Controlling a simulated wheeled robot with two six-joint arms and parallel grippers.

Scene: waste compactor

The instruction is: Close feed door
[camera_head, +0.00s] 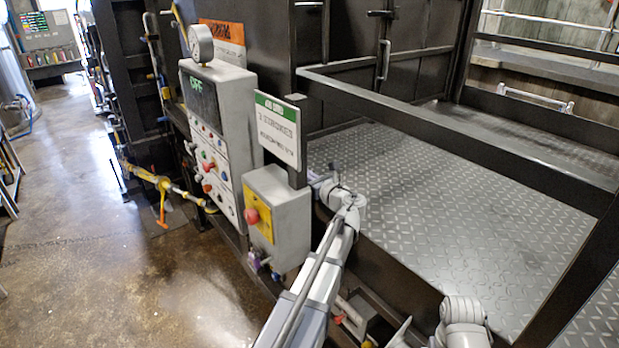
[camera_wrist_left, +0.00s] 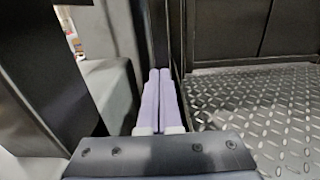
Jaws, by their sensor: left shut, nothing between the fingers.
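Dark door panels (camera_head: 418,62) with a vertical bar handle (camera_head: 385,60) and a latch above it stand behind the treadplate floor in the head view. I cannot tell for certain that they are the feed door. In the left wrist view, dark panels also stand at the back right. My left gripper (camera_wrist_left: 158,72) is shut and empty in the wrist view, pointing ahead between a grey box and a dark upright edge. My right gripper is not in view.
A control box with a red button (camera_head: 251,217) and a sign (camera_head: 278,128) stand close left of my left arm. A gauge panel (camera_head: 215,110) is behind them. A dark rail (camera_head: 470,130) crosses above the treadplate floor (camera_head: 455,215). The concrete floor at left is mostly clear.

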